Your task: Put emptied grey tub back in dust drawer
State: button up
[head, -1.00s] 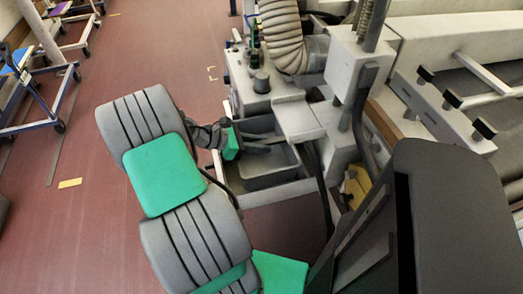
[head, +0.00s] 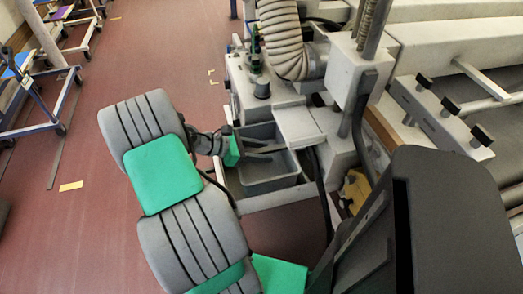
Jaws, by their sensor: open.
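The grey tub (head: 268,181) sits in the pulled-out dust drawer (head: 275,198), below the machine's front. It looks upright and its visible inside looks empty. My gripper (head: 267,150) reaches in from the left over the tub's far part. Its two dark fingers are apart, and nothing shows held between them. I cannot tell whether a finger touches the tub's rim. Part of the tub's right side is hidden by the pale machine ledge.
A pale ledge (head: 300,127) overhangs the drawer's right side. A ribbed hose (head: 283,40) and a control box with knobs (head: 255,90) stand behind. A dark cable hangs at the drawer's right. Open red floor lies to the left, with blue-framed carts (head: 40,105) farther off.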

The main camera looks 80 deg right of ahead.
jog(key=shift+r, duration=0.3)
jog(key=w+a+r+m+t+p, duration=0.1)
jog(key=w+a+r+t, duration=0.15)
jog(key=w+a, duration=0.45)
jog(key=w+a+r+m+t+p, duration=0.15)
jog(key=w+r, duration=0.25)
jog(key=w, duration=0.6)
jog(key=w+a+m+t+y, duration=0.15)
jog(key=w+a+t, duration=0.55)
jog(key=a, duration=0.7)
jog(key=a+r+m+t+y, duration=0.1)
jog(key=a+y, duration=0.4)
jog(key=a, duration=1.3)
jog(key=shift+s+a+r+m, duration=0.35)
jog(key=shift+r+m, duration=0.15)
jog(key=shift+r, duration=0.15)
